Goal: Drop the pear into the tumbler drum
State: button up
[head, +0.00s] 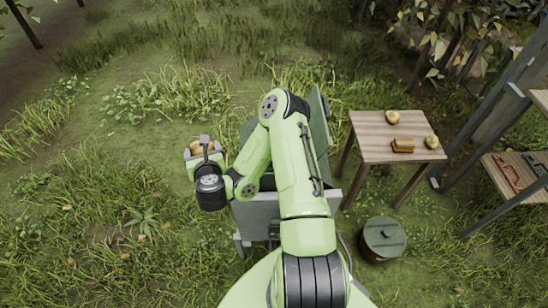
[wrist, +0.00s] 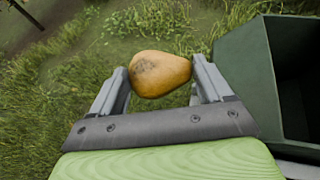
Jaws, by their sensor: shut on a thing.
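The pear (wrist: 160,74), yellow-orange with a brown patch, sits between the two fingers of my gripper (wrist: 160,88) in the wrist view. My gripper is shut on it. In the head view my gripper (head: 203,151) is out to the left of my arm, with part of the pear (head: 197,149) showing. Grass lies below the pear. A dark green open container (wrist: 243,82), which looks like the tumbler drum, stands right of the gripper in the wrist view, apart from the pear. In the head view its green side (head: 319,125) is largely hidden behind my arm.
A shelf (head: 505,182) with tools is at far right. Open grass lies left.

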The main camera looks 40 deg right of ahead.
jog(key=s+d+r+m+g+h+p, duration=0.1)
jog(key=s+d+r+p, duration=0.1)
jog(key=d+r+p, duration=0.4)
jog(key=s+d+r+m+h+p, duration=0.1)
jog(key=d+r+h+p, duration=0.1)
jog(key=d+p, duration=0.65)
jog(key=s+d+r+m+g+h+p, duration=0.1)
jog(key=s+d+r+m+p, duration=0.15)
jog(key=d+p, duration=0.5)
jog(key=s+d+f+b, duration=0.1)
jog(key=d+f+b, duration=0.1)
jog(key=f+b, duration=0.7)
jog(key=s+d+f+b, duration=0.1)
jog(key=d+f+b, duration=0.2)
jog(key=f+b, duration=0.6)
jog(key=shift+d+b, duration=0.35)
jog(key=shift+b, duration=0.45)
jog(key=o, duration=1.1)
jog(key=shift+c, duration=0.2)
jog(key=shift+s+g, duration=0.15)
jog(key=shift+g, duration=0.15)
